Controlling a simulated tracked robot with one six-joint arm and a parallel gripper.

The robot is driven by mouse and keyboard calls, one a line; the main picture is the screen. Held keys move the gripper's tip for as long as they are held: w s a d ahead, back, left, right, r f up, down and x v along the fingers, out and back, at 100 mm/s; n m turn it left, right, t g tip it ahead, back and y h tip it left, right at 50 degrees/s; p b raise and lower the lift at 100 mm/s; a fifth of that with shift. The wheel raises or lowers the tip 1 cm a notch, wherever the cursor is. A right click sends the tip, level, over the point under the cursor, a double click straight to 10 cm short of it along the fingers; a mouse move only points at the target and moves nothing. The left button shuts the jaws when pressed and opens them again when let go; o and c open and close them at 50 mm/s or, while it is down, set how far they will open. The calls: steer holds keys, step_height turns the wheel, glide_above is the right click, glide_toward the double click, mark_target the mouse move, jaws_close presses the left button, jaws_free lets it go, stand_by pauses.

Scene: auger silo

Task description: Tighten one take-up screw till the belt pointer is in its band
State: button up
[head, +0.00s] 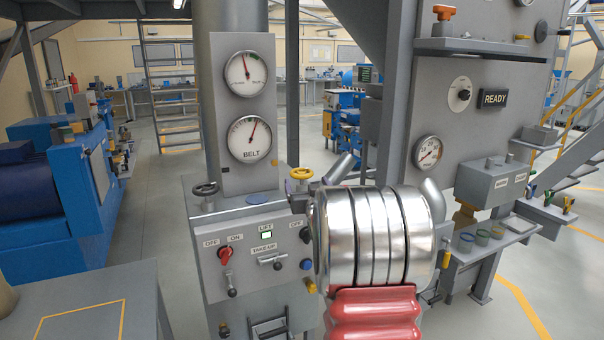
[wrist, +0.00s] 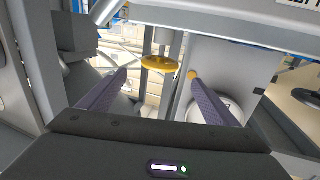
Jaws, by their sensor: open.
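A yellow handwheel (head: 301,173) stands at the right on top of the grey control cabinet (head: 215,275), and a dark handwheel (head: 205,188) at the left. The cabinet front carries a TAKE-UP label (head: 268,258). The BELT dial (head: 249,139) has a red needle tilted a little right of upright; its band is too small to judge. In the wrist view a yellow handwheel (wrist: 160,63) shows between and beyond the fingers of my gripper (wrist: 158,76). My gripper is open and empty. In the head view my arm hides most of it.
A second dial (head: 246,74) sits above BELT. A red switch (head: 225,253) and a lit LIFT lamp (head: 266,235) are on the cabinet front. Open floor lies left of the cabinet.

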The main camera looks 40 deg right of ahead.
mark_target(301, 171)
steer(key=shift+x, duration=5.35)
steer(key=shift+c, duration=0.2)
steer(key=c, duration=1)
